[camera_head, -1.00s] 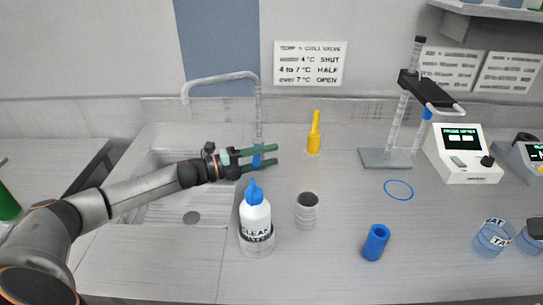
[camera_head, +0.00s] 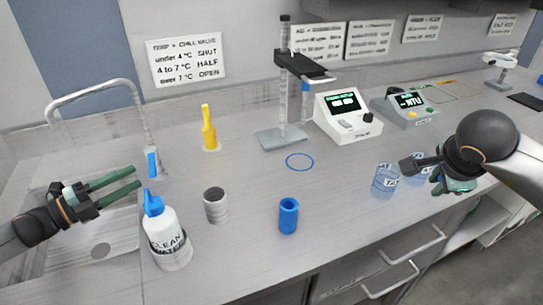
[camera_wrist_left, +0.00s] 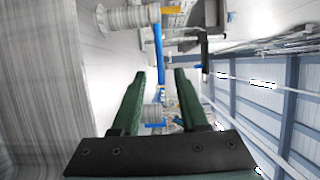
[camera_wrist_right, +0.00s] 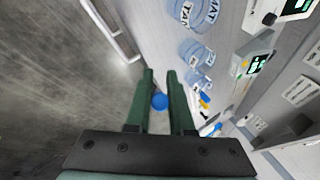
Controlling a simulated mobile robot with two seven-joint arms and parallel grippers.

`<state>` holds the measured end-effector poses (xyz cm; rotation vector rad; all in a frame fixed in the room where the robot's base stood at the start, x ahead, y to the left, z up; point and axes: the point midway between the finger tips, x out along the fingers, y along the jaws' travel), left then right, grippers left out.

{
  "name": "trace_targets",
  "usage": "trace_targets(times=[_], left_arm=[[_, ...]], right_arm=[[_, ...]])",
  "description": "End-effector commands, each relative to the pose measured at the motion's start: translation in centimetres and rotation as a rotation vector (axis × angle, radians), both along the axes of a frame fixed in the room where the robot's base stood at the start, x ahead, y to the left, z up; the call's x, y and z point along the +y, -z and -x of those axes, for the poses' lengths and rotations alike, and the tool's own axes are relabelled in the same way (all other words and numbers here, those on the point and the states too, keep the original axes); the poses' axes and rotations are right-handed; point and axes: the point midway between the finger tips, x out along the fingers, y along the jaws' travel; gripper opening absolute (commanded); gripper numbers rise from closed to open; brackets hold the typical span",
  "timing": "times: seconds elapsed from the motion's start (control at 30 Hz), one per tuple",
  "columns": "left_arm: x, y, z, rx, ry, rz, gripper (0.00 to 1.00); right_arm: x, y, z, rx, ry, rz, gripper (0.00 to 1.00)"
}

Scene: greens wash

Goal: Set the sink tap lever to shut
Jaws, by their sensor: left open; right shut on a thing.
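The sink tap (camera_head: 92,88) is a grey gooseneck pipe behind the sink. Its blue lever (camera_head: 152,163) lies along the lower pipe in the head view. My left gripper (camera_head: 137,177) is open and empty, its green fingertips just left of the lever and apart from it. In the left wrist view a blue bar (camera_wrist_left: 158,50), apparently the lever, lies ahead between the fingertips. My right gripper (camera_head: 440,180) is over the right front counter edge. In the right wrist view it is shut on a small blue round thing (camera_wrist_right: 159,101), mostly hidden.
The sink (camera_head: 110,222) lies under my left arm. A white wash bottle (camera_head: 167,237) with a blue cap stands close in front of the lever. A grey cup (camera_head: 215,206), yellow bottle (camera_head: 209,130) and blue cylinder (camera_head: 288,216) stand to the right. A wall sign (camera_head: 186,60) lists valve settings.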

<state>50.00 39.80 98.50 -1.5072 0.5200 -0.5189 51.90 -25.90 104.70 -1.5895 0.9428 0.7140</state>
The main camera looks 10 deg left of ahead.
Motion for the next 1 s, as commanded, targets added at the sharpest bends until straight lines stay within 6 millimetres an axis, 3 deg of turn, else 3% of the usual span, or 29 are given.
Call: trace_targets(times=[0.3,1.0], left_arm=[[1.4,0.0,1.8,0.001,0.0,0.0,0.44],[1.5,0.0,1.9,0.0,-0.001,0.0,0.44]], right_arm=[[0.0,-0.4,0.0,0.0,0.0,0.0,0.0],[0.0,-0.4,0.0,0.0,0.0,0.0,0.0]])
